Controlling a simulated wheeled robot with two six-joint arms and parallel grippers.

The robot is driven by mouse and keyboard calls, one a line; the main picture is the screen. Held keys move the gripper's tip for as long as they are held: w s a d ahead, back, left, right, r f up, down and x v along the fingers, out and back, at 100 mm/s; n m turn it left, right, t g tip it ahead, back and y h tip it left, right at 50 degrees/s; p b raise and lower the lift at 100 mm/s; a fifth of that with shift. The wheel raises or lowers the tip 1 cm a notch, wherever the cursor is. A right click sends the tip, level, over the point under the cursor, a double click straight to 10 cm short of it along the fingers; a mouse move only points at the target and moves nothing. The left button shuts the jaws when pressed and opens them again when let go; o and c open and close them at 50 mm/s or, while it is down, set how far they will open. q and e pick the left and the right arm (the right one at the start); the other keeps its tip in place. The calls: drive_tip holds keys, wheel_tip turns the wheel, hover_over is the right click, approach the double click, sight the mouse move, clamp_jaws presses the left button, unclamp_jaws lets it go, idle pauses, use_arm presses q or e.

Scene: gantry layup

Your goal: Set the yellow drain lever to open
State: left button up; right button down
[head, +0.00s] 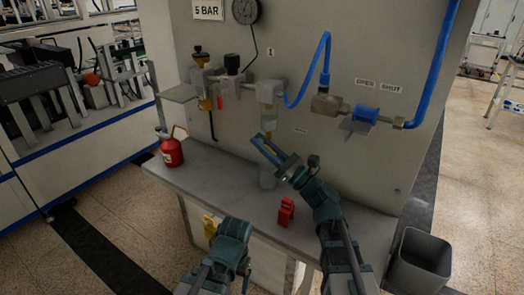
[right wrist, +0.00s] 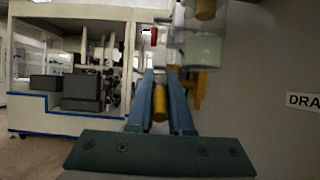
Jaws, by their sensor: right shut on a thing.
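The yellow drain lever (right wrist: 160,102) shows as a yellow rod between the two blue fingers of my right gripper (right wrist: 161,92) in the right wrist view. The fingers are shut on it, just below the clear filter bowl (right wrist: 203,50). Another yellow part (right wrist: 197,88) shows behind the right finger. In the head view my right gripper (head: 266,148) reaches up and left to the underside of the filter unit (head: 268,95) on the grey panel; its fingers mostly hide the lever there. Of my left arm only the wrist shows, low in the middle; its fingers are out of sight.
A blue valve handle (head: 365,114) sits on the pipe at right. A grey bin (head: 420,262) stands at lower right.

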drive_tip(key=c, duration=0.8)
unclamp_jaws()
drive_tip(key=shift+c, duration=0.2)
drive_tip(key=shift+r, duration=0.1)
